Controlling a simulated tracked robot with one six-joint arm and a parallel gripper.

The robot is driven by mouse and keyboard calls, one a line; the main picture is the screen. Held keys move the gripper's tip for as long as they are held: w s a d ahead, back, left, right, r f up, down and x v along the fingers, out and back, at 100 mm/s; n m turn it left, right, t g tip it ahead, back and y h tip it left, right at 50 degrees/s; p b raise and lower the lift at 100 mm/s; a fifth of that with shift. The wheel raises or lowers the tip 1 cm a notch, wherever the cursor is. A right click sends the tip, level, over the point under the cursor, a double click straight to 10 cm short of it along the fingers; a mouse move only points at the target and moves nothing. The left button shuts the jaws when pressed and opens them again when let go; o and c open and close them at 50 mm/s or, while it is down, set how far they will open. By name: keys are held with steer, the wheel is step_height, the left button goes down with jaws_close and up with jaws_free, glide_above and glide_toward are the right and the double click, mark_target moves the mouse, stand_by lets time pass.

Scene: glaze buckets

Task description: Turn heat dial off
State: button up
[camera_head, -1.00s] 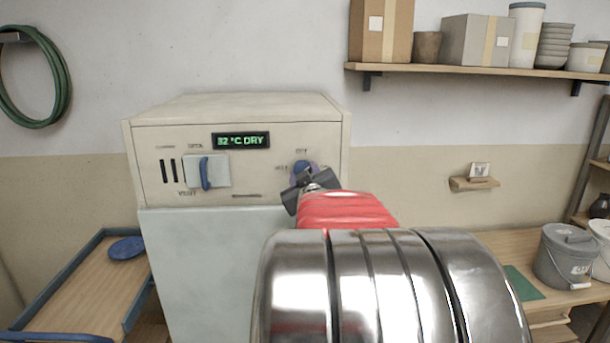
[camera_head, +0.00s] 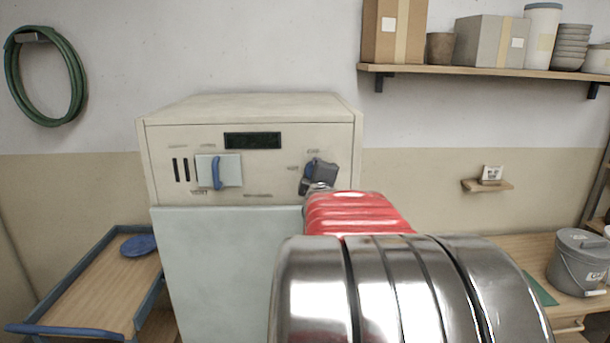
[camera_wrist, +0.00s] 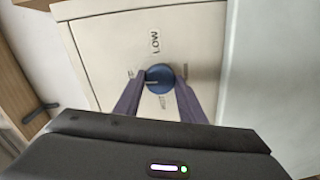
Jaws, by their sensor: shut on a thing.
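The blue heat dial (camera_wrist: 159,77) sits on the cream front panel of the cabinet (camera_head: 250,165). In the wrist view it is between the two fingers of my gripper (camera_wrist: 157,98), which is shut on it. The label LOW shows beside the dial, and other small labels around it are hard to read. In the head view my gripper (camera_head: 319,180) covers most of the dial, leaving a bit of blue (camera_head: 309,169) in sight. The cabinet's display (camera_head: 252,141) is dark.
A blue-handled vent slider (camera_head: 217,172) is left of the dial on the same panel. A wooden cart (camera_head: 95,290) with a blue rim stands at the left. A shelf (camera_head: 480,72) with boxes and pots hangs at the upper right. A grey bucket (camera_head: 578,262) stands on the right bench.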

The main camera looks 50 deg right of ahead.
steer(key=shift+w+a+f+n, duration=0.1)
steer(key=shift+f+n, duration=0.1)
steer(key=shift+n, duration=0.4)
steer(key=o, duration=1)
steer(key=shift+r, duration=0.1)
steer(key=shift+o, duration=0.2)
